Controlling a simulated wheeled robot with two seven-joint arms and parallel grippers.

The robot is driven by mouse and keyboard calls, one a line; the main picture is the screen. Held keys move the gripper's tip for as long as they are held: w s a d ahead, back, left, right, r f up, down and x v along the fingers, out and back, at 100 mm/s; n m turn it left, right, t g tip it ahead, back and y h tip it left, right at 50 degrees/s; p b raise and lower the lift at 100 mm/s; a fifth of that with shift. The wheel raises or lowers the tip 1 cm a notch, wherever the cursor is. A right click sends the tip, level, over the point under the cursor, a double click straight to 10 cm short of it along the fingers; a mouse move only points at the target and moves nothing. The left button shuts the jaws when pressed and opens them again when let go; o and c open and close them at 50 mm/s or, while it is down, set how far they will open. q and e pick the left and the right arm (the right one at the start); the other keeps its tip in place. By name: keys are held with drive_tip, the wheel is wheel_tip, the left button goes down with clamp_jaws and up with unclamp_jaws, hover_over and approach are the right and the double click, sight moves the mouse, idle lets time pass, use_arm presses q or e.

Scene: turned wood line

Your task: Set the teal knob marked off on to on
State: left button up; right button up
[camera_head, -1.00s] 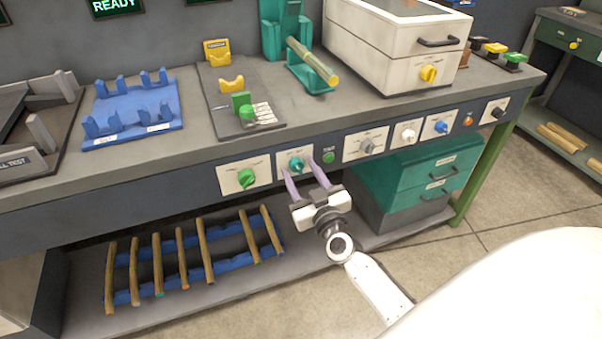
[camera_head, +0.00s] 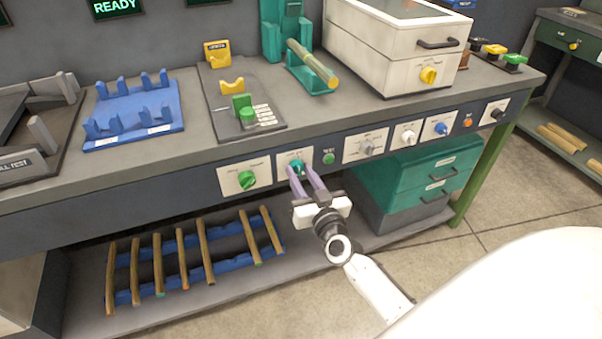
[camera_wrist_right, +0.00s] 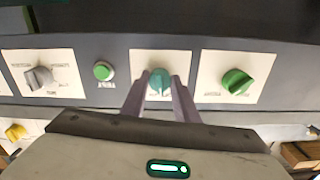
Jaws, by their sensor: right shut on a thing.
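The teal knob (camera_head: 297,168) sits on a white plate on the front panel of the workbench. In the right wrist view the teal knob (camera_wrist_right: 159,82) shows between two purple-grey fingers, its grip close to upright. The plate's markings are too small to read. My right gripper (camera_head: 304,172) reaches up to the panel from below, and its fingers are shut on the teal knob. The right gripper (camera_wrist_right: 159,88) hides part of the plate's lower edge in the wrist view. My left gripper is not in view.
A green knob (camera_head: 246,180) is on the left plate, and a green button (camera_head: 328,158) is just right of the teal knob. Grey (camera_head: 367,147), white (camera_head: 408,138) and blue (camera_head: 441,128) knobs follow along the panel. A shelf with wooden rods (camera_head: 205,250) lies below.

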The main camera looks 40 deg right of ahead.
drive_tip(key=m, duration=0.5)
drive_tip(key=shift+m, duration=0.3)
idle(0.4)
drive_tip(key=o, duration=1.1)
drive_tip(key=shift+c, duration=0.2)
drive_tip(key=shift+s+a, duration=0.1)
drive_tip(key=v, duration=1)
drive_tip(key=shift+p, duration=0.35)
